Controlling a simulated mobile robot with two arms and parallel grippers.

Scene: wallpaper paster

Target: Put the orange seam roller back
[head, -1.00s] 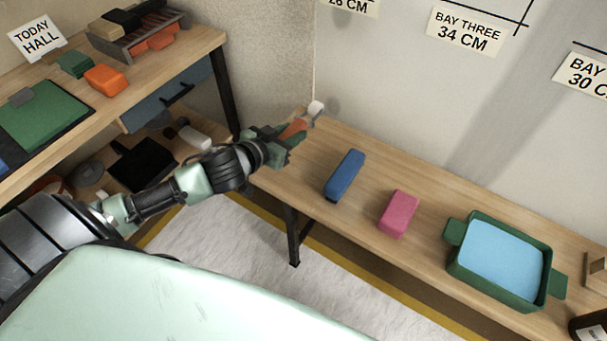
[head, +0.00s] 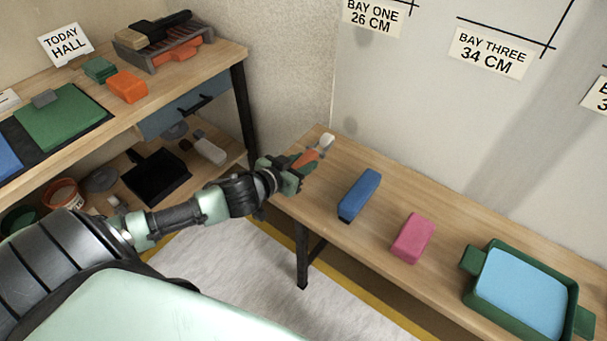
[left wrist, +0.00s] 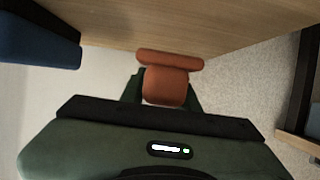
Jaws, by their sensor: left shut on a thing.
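My left gripper (head: 292,172) is shut on the orange seam roller (head: 308,157), by its handle. The small pale wheel (head: 327,141) sticks out beyond the fingers, over the far left end of the bench (head: 325,190). I cannot tell whether the roller touches the bench. In the left wrist view the orange handle (left wrist: 165,85) shows between the dark green fingers; the wheel is hidden there. My right gripper is not in view.
On the bench lie a blue block (head: 359,194), a pink block (head: 413,237) and a green tray (head: 482,307) with light blue contents. The left shelf unit (head: 215,70) holds an orange block (head: 127,87), a green block (head: 100,69) and a slotted grey rack (head: 150,62) with tools.

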